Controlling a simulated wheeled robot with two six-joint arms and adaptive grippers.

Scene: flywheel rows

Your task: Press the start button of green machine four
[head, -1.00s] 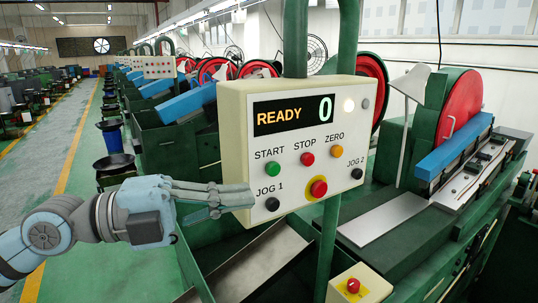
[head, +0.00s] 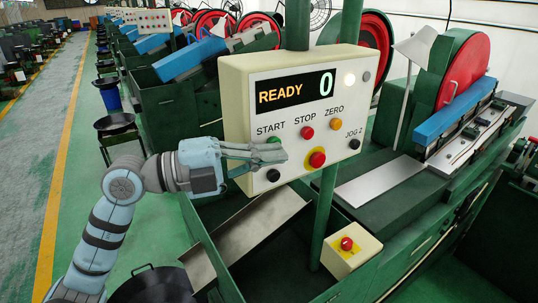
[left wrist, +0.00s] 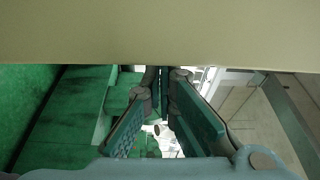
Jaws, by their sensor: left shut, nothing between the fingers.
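The cream control box (head: 236,100) stands upright on green posts. Its display (head: 292,88) reads READY 0. The green START button (head: 273,140) is at the left of the button row, its lower part hidden by my fingers. My left gripper (head: 283,153) is shut and empty, its fingertips in front of the box just below START. I cannot tell whether they touch the box. In the left wrist view the shut fingers (left wrist: 163,76) point ahead under a cream surface (left wrist: 160,32), and no button shows. My right gripper is not in view.
The red STOP button (head: 307,132), yellow ZERO button (head: 336,124) and red knob (head: 317,158) are close by. Black JOG 1 (head: 273,175) is below my fingers. A smaller box with a red button (head: 347,244) is lower right. Green machinery with a red wheel (head: 466,75) stands right.

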